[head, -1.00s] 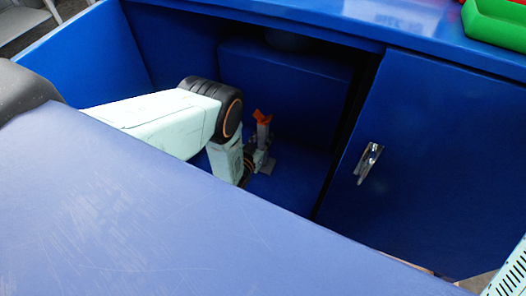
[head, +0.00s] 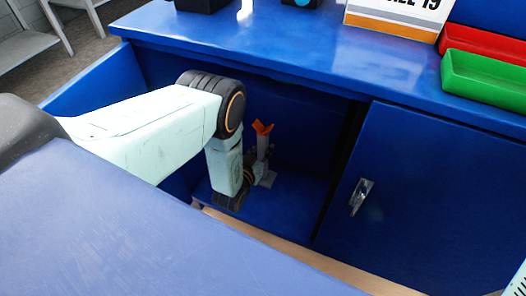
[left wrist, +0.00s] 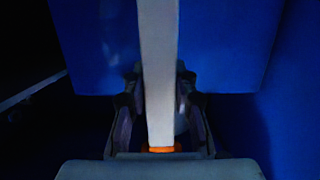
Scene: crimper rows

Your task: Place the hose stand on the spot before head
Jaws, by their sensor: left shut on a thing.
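The hose stand is a slim grey post (head: 262,148) with an orange forked top (head: 262,128) and a flat grey foot. It is upright, low inside the blue cabinet. My left gripper (head: 253,175) is beside the post, partly hidden by my own arm. In the left wrist view, the left gripper (left wrist: 160,97) is shut on the grey post (left wrist: 158,60), with a finger on each side. An orange part (left wrist: 161,150) shows at the post's lower end in that view. I cannot tell whether the foot touches the cabinet floor. I cannot pick out the spot before head. My right gripper is out of view.
The blue cabinet door (head: 405,190) with a metal handle (head: 361,196) closes the right side. The bench top (head: 270,45) overhangs above my arm. A green tray (head: 485,80), a red tray (head: 480,45) and a white sign (head: 395,18) stand on it.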

